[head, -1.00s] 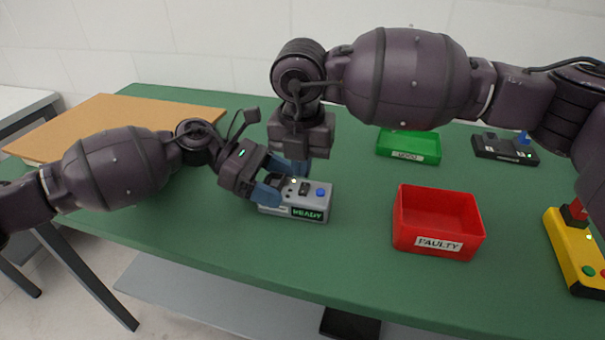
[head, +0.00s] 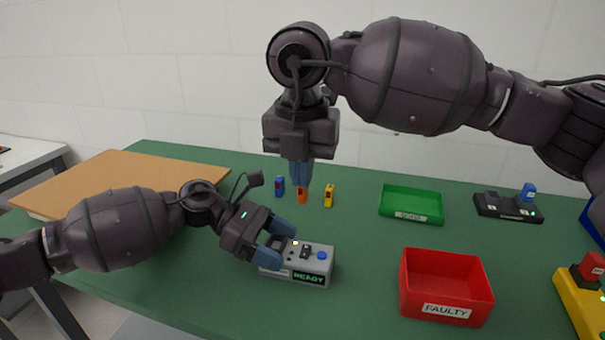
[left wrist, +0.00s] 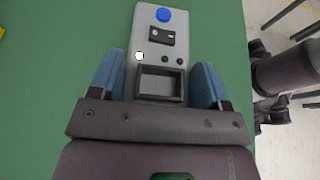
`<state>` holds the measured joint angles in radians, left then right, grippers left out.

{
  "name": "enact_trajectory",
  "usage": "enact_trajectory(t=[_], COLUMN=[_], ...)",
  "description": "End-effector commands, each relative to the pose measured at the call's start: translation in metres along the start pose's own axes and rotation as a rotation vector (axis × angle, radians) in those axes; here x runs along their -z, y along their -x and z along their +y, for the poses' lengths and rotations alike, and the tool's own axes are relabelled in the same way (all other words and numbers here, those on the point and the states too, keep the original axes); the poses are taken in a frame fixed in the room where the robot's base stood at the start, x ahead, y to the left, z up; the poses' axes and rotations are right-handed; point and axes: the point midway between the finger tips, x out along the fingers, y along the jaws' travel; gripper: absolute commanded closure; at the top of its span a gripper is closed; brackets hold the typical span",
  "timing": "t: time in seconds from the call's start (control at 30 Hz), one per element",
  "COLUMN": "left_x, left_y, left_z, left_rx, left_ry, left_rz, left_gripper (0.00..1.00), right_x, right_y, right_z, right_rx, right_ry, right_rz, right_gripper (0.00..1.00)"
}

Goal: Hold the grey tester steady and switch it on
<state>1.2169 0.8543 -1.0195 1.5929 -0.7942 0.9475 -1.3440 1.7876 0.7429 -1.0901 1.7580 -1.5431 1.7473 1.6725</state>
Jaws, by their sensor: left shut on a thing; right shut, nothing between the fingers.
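The grey tester (head: 297,274) stands on the green table, and its front display reads READY in green. On its top are a blue round button (head: 322,255), a black rocker switch (head: 305,252) and a lit white lamp. My left gripper (head: 277,243) is shut on the tester's left end; in the left wrist view its blue fingers (left wrist: 157,82) lie on both sides of the tester (left wrist: 161,48), around a dark square recess. My right gripper (head: 301,183) is shut and empty, pointing down above the table behind the tester. It partly hides an orange block (head: 302,194).
A blue block (head: 280,186) and a yellow block (head: 328,196) stand behind the tester. A red FAULTY bin (head: 445,310), a green bin (head: 410,219), a black device (head: 508,207) and a yellow device (head: 580,301) are to the right. A tan board (head: 120,178) lies at the left.

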Motion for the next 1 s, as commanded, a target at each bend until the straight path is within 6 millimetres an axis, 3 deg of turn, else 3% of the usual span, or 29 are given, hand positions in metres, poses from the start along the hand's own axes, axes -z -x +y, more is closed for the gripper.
enact_trajectory(t=[0.1,0.13,0.3,0.67,1.0], left_x=[0.002,0.002,0.002,0.001,0.001], left_y=[0.0,0.0,0.0,0.007,0.065], left_z=[0.0,0.0,0.0,0.0,0.0], left_rx=[-0.001,-0.001,-0.001,-0.002,-0.004], left_ry=[0.003,0.003,0.002,0.001,0.002], left_rz=[0.003,0.003,0.002,0.001,0.002], left_gripper=[0.65,0.27,0.01,0.0,0.0], right_x=[0.0,0.0,0.0,0.0,0.0], right_y=[-0.001,-0.001,-0.001,0.0,0.0], right_z=[0.0,0.0,0.0,0.0,0.0], right_rx=[0.0,0.0,0.0,0.0,0.0], right_ry=[0.0,0.0,0.0,0.0,0.0], right_rz=[0.001,0.001,0.001,0.0,0.0], right_gripper=[1.0,1.0,1.0,1.0,1.0])
